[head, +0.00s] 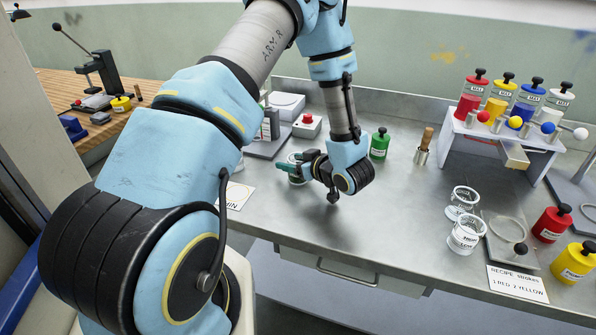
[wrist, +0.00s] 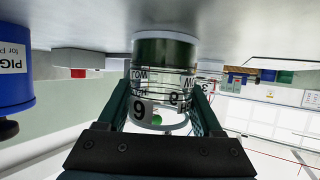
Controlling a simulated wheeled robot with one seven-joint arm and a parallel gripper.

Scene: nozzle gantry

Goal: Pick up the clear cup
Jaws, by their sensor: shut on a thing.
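My gripper (head: 292,169) is low over the left part of the steel bench. In the wrist view its two green fingers (wrist: 167,112) are on either side of a clear cup (wrist: 160,88) with black markings and a "6" on it. The fingers are shut on this cup. In the head view the cup (head: 297,180) is mostly hidden behind the gripper. Its far end is close to the bench surface; I cannot tell whether it touches. Two more clear cups (head: 463,201) (head: 467,236) stand apart on the right of the bench.
A green bottle (head: 379,144) and a metal holder with a wooden-handled tool (head: 423,147) stand behind and right of my gripper. A rack of colored bottles (head: 497,142) is at the back right. Red (head: 552,223) and yellow (head: 573,263) bottles stand far right. The bench middle is clear.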

